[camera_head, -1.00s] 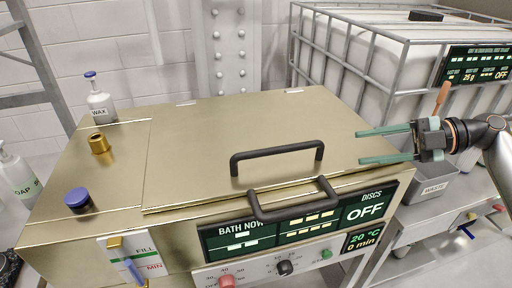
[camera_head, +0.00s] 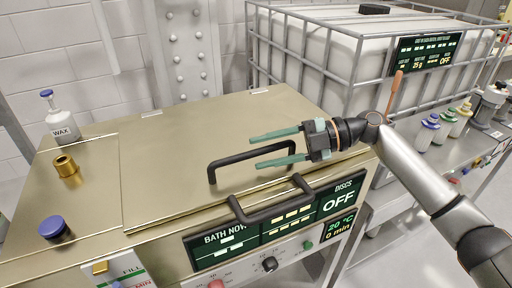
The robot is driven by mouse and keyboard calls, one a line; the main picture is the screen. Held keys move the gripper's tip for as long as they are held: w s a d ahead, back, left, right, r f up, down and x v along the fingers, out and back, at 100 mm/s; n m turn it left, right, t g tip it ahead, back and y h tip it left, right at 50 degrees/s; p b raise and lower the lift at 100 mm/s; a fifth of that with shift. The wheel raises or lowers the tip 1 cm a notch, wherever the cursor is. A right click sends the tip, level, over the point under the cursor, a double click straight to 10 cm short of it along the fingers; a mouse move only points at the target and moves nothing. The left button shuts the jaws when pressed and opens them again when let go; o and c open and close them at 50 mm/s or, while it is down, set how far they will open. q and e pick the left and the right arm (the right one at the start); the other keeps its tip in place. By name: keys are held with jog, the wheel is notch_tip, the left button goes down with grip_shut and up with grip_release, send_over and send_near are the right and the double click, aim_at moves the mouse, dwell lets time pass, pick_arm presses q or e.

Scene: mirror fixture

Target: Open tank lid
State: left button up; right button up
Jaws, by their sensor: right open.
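The tank is a box with a brassy metal top, and its wide flat lid (camera_head: 180,140) lies shut in the head view. A black bar handle (camera_head: 228,160) shows on the lid near its front edge. A second black bar handle (camera_head: 268,212) shows lower, in front of the display panel. My right gripper (camera_head: 255,152) comes in from the right with its two green fingers apart. The fingertips are over the right part of the lid handle in the picture; I cannot tell whether they touch it. My left gripper is not in view.
A gold cup-like fitting (camera_head: 67,169), a blue-capped knob (camera_head: 54,228) and a wax bottle (camera_head: 60,118) stand at the left. A caged white container (camera_head: 340,55) is behind at the right. Several small bottles (camera_head: 424,132) stand on the right bench.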

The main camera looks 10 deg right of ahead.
jog(key=shift+x, duration=1.15)
grip_shut()
dwell(0.6)
